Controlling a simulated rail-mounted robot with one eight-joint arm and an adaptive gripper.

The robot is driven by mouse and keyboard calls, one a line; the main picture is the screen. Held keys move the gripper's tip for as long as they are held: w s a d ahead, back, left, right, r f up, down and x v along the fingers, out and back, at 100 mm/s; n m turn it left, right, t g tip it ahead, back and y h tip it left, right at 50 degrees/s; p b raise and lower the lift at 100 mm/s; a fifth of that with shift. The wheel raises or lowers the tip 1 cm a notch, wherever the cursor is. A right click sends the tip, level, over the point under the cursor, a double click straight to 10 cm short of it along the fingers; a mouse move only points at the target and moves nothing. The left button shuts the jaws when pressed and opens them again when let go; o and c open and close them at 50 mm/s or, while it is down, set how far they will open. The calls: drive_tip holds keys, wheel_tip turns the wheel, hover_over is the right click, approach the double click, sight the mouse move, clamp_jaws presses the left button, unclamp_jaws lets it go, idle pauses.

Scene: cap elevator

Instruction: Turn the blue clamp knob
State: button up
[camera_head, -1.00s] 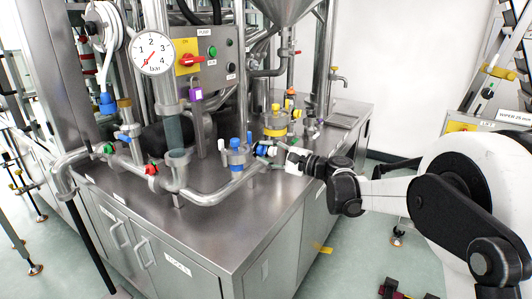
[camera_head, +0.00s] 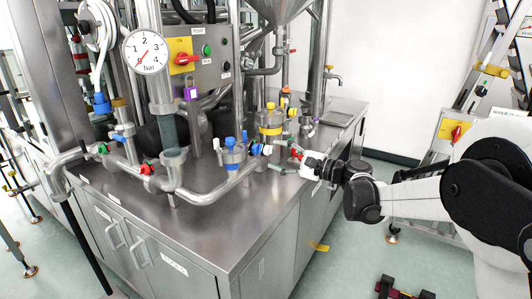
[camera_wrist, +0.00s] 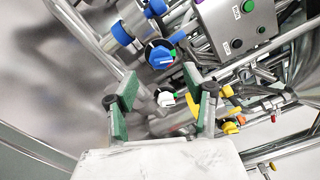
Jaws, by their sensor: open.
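The blue clamp knob (camera_wrist: 160,53) shows in the wrist view as a round blue head with a dark rim, above the picture's middle. In the head view the blue knob (camera_head: 256,149) is small, on the right side of a blue-and-steel clamp fitting (camera_head: 233,158). My gripper (camera_head: 288,160) is to the right of it, apart from it, above the counter's right part. In the wrist view my gripper (camera_wrist: 160,90) has its green-padded fingers spread wide, with nothing held. The blue knob lies beyond the fingertips.
A white knob (camera_wrist: 165,98) appears between my fingers in the wrist view. A red handle (camera_head: 296,154) and a yellow-banded fitting (camera_head: 271,122) stand close by. Pipes and a pressure gauge (camera_head: 146,51) are to the left. The steel counter's front (camera_head: 235,225) is clear.

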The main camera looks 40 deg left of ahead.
drive_tip(key=d, duration=0.6)
drive_tip(key=shift+w, duration=0.25)
drive_tip(key=shift+a, duration=0.1)
drive_tip(key=s+d+r+n+t+h+p, duration=0.1)
drive_tip(key=s+d+r+t+h+p, duration=0.2)
drive_tip(key=d, duration=1.1)
drive_tip(key=s+d+r+n+t+h+p, duration=0.1)
drive_tip(key=s+d+r+t+h, duration=0.3)
drive_tip(key=d, duration=0.9)
drive_tip(key=s+d+f+h+p, duration=0.1)
drive_tip(key=s+d+h, duration=0.2)
drive_tip(key=s+d, duration=0.3)
drive_tip(key=s+d+f+n+t+h+p, duration=0.1)
drive_tip(key=s+d+h, duration=0.3)
drive_tip(key=d, duration=1)
drive_tip(key=s+d+f+n+h+p, duration=0.1)
drive_tip(key=s+d+h, duration=0.3)
drive_tip(key=s+d, duration=0.4)
drive_tip(key=shift+s+d+t, duration=0.25)
drive_tip(key=shift+d+t, duration=0.15)
drive_tip(key=shift+d, duration=0.5)
drive_tip(key=shift+f, duration=0.1)
